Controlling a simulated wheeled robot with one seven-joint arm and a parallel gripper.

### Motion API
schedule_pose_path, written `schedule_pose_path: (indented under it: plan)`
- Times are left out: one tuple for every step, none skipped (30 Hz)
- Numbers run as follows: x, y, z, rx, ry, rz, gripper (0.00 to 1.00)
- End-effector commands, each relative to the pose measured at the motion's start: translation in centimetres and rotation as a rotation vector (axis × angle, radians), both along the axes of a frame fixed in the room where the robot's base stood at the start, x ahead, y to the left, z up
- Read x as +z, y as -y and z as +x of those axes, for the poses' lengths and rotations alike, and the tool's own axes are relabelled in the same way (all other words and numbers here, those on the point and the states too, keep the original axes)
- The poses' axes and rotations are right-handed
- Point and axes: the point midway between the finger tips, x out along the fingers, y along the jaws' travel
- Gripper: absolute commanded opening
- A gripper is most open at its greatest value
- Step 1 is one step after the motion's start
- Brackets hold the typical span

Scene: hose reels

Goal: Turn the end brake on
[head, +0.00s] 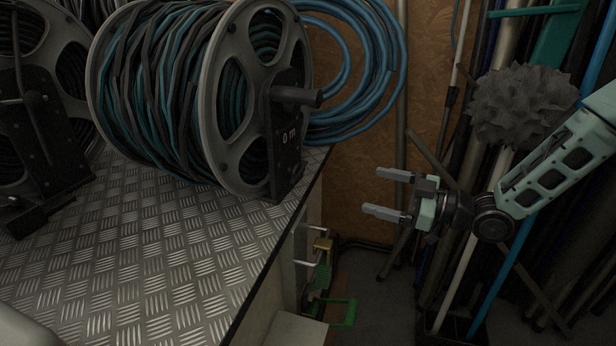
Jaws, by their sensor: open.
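A large hose reel (228,95) with grey flanges, wound with black and teal hose, stands on the metal-topped bench. At its right end is a black upright support (285,150) marked "0 m". A dark cylindrical knob (298,96) sticks out to the right from the support's upper part. I cannot tell for sure whether this knob is the end brake, or its setting. My gripper (372,191) is open and empty, with its fingers pointing left. In the picture it is to the right of and below the knob, apart from it.
The diamond-plate bench top (150,260) ends at an edge below the support. Another reel (40,110) stands at left. A coiled blue hose (375,60) hangs on the back wall. Pipes and poles lean at right around a grey shaggy head (520,105). Green-handled items (343,312) sit below the bench edge.

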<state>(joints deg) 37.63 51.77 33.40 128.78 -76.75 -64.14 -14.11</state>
Motion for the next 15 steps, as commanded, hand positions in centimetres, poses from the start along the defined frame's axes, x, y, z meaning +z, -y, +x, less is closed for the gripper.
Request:
schedule_pose_path:
  plan:
    - [0.0, -0.5, 0.2, 0.003, 0.003, 0.003, 0.89]
    - [0.0, -0.8, 0.4, 0.004, 0.004, 0.003, 0.89]
    - [0.0, -1.3, 0.6, 0.005, 0.004, 0.003, 0.89]
    - [0.0, -1.7, 0.9, 0.004, 0.004, 0.003, 0.89]
    - [0.0, -2.3, 1.1, 0.005, 0.002, 0.002, 0.89]
    - [-0.1, -3.0, 1.5, 0.006, 0.002, 0.002, 0.89]
    - [-0.1, -3.5, 1.8, 0.005, 0.003, 0.002, 0.89]
    - [-0.1, -4.1, 2.1, 0.006, 0.004, 0.001, 0.89]
    - [-0.1, -4.8, 2.5, 0.005, 0.003, 0.001, 0.89]
    - [-0.1, -5.4, 2.8, 0.006, 0.003, 0.001, 0.89]
    - [-0.1, -5.9, 3.2, 0.005, 0.003, 0.001, 0.89]
    - [-0.1, -6.6, 3.6, 0.005, 0.003, 0.001, 0.89]
    - [-0.1, -7.2, 3.9, 0.004, 0.001, 0.0, 0.89]
    - [-0.1, -7.8, 4.2, 0.004, 0.001, 0.0, 0.89]
    - [-0.1, -8.5, 4.6, 0.005, 0.002, 0.001, 0.89]
